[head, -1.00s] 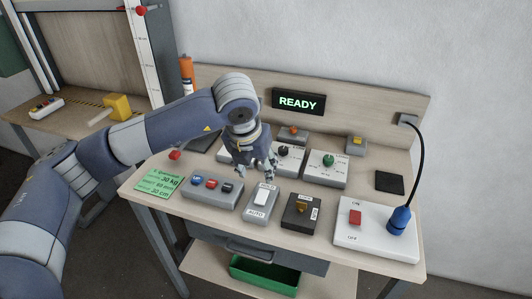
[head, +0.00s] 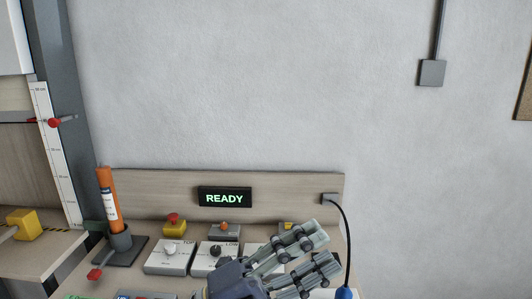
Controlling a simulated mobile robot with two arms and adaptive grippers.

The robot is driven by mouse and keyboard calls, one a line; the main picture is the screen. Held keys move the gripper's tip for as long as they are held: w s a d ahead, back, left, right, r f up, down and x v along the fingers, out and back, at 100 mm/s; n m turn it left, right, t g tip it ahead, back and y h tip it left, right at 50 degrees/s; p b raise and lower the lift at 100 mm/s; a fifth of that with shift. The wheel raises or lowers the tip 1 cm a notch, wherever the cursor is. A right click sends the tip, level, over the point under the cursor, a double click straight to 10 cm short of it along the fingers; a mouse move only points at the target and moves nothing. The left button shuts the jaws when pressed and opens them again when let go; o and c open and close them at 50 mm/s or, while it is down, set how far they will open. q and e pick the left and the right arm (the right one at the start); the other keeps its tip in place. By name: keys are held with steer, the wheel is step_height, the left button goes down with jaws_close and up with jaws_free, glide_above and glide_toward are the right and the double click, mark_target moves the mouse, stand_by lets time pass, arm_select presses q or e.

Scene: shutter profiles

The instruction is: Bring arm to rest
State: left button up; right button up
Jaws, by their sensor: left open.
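My left gripper (head: 329,254) is at the bottom of the head view, right of centre. Its jointed grey fingers are spread open and point to the right, with nothing between them. It is in front of the console's right part and hides some of the controls there. The rest of my left arm is mostly below the picture's edge. My right gripper is not in view.
The display (head: 225,197) reads READY on the wooden back panel (head: 150,183). Knob boxes (head: 168,257) stand below it. An orange cartridge (head: 107,192) stands upright at left. A black cable (head: 348,240) runs down at right to a blue plug (head: 345,294).

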arm_select(q)
steer(key=w+a+f+n+t+y, duration=0.2)
steer(key=w+a+n+t+y, duration=0.2)
steer(key=a+n+t+y, duration=0.55)
steer(key=w+a+f+n+t+y, duration=0.35)
steer(key=w+a+n+t, duration=0.2)
steer(key=n, duration=0.65)
steer(key=s+a+f+n+g+y, duration=0.2)
steer(key=a+f+n+g+y, duration=0.25)
steer(key=f, duration=0.55)
steer(key=s+a+f+n+g+y, duration=0.3)
steer(key=a+f+y, duration=0.25)
steer(key=f, duration=0.45)
steer(key=s+a+f+n+g+h, duration=0.1)
steer(key=s+f+g, duration=0.4)
steer(key=s+f, duration=0.45)
steer(key=s+a+f+g, duration=0.1)
steer(key=s+f+g, duration=0.5)
steer(key=s, duration=0.6)
step_height(320, 180, down, 28)
steer(key=s, duration=0.2)
steer(key=s+a+f+g, duration=0.1)
steer(key=s+a+f, duration=0.2)
steer(key=s+f, duration=1.1)
steer(key=shift+s+f, duration=0.25)
steer(key=shift+s, duration=0.9)
